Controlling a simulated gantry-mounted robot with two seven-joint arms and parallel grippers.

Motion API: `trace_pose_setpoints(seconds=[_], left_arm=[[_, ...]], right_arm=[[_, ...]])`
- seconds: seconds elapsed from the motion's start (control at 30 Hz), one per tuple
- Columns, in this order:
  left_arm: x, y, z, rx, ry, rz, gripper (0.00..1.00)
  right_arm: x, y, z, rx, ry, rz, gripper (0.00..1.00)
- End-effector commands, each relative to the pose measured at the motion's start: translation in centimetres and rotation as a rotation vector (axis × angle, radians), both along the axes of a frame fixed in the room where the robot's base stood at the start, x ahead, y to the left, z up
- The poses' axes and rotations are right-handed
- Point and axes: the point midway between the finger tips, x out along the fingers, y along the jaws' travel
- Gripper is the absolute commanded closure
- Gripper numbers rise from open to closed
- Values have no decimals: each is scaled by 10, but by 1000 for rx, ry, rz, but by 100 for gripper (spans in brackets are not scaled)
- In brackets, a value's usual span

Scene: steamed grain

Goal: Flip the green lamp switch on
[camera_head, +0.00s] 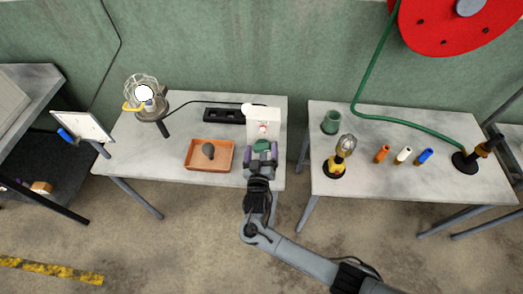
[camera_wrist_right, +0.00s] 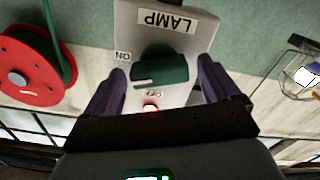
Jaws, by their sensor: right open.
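The white lamp switch box (camera_head: 264,118) stands at the right end of the left table. Its green switch (camera_head: 262,146) also shows in the right wrist view (camera_wrist_right: 160,66), below an upside-down LAMP label, with ON marked at its left and OFF beneath it. A small red light (camera_wrist_right: 150,108) glows under it. My right gripper (camera_head: 261,159) is open, its purple fingers on either side of the green switch; whether they touch it I cannot tell. The caged lamp (camera_head: 141,106) stands at the table's back left with a white bulb. My left gripper is not in view.
On the left table (camera_head: 172,136) are an orange tray (camera_head: 194,164) with a dark object and a black holder (camera_head: 214,116). The right table (camera_head: 352,186) holds a green cup (camera_head: 331,122), a yellow-based lamp (camera_head: 335,168) and colored cylinders. A red reel (camera_head: 440,28) hangs behind.

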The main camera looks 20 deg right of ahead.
Motion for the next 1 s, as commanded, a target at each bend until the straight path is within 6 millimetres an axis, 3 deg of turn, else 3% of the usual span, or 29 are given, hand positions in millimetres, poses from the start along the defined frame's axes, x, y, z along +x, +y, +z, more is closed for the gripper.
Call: trace_pose_setpoints(seconds=[0.17, 0.4, 0.5, 1.0], left_arm=[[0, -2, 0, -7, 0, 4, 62], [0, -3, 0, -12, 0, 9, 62], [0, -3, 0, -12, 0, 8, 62], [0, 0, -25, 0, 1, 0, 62]], right_arm=[[0, 0, 0, 0, 0, 0, 14], [0, 0, 0, 0, 0, 0, 50], [0, 0, 0, 0, 0, 0, 62], [-1, -1, -1, 344, -168, -2, 62]])
